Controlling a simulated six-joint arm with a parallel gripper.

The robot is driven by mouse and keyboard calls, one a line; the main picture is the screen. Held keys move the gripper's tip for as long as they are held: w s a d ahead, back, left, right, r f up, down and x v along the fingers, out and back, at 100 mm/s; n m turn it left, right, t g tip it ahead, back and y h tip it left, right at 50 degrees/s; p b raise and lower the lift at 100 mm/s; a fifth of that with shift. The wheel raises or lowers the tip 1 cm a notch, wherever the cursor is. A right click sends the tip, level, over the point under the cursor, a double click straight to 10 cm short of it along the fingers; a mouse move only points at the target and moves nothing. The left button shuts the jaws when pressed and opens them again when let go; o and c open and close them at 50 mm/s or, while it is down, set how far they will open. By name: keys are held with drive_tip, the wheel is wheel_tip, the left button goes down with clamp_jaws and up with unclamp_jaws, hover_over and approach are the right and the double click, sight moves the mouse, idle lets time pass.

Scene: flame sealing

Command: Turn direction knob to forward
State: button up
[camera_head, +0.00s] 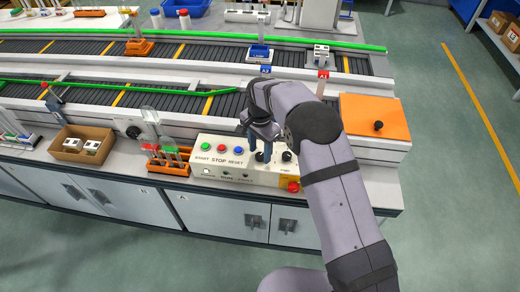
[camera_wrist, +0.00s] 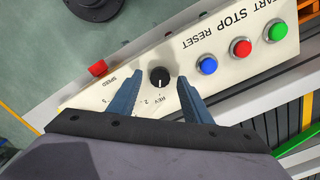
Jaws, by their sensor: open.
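The control panel (camera_head: 222,176) is a cream box at the front edge of the bench. In the wrist view its face (camera_wrist: 215,52) shows upside down. The direction knob (camera_wrist: 159,77), black and round with a white mark, lies between my open fingers, with clear space at each side. The mark points toward the bottom of the wrist picture, and a "REV" label shows below the knob. My gripper (camera_head: 262,157) is open and empty, pointing down over the panel's right part; its fingers also show in the wrist view (camera_wrist: 160,75). The fingers hide this knob in the head view.
Green (camera_wrist: 278,31), red (camera_wrist: 240,47) and blue (camera_wrist: 207,65) buttons stand beside the knob. A red button (camera_head: 293,187) is at the panel's right end, near another black knob (camera_head: 287,155). An orange rack with tubes (camera_head: 168,158) stands left of the panel. Conveyors (camera_head: 150,72) run behind.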

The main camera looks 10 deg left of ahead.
drive_tip(key=shift+f, duration=0.5)
drive_tip(key=c, duration=1.1)
drive_tip(key=shift+o, duration=0.2)
drive_tip(key=shift+n, duration=0.4)
drive_tip(key=n+b, duration=0.1)
drive_tip(key=n, duration=0.3)
drive_tip(key=shift+n, duration=0.4)
drive_tip(key=n+b, duration=0.1)
drive_tip(key=n, duration=0.5)
drive_tip(key=shift+r, duration=0.1)
drive_tip(key=shift+n, duration=0.3)
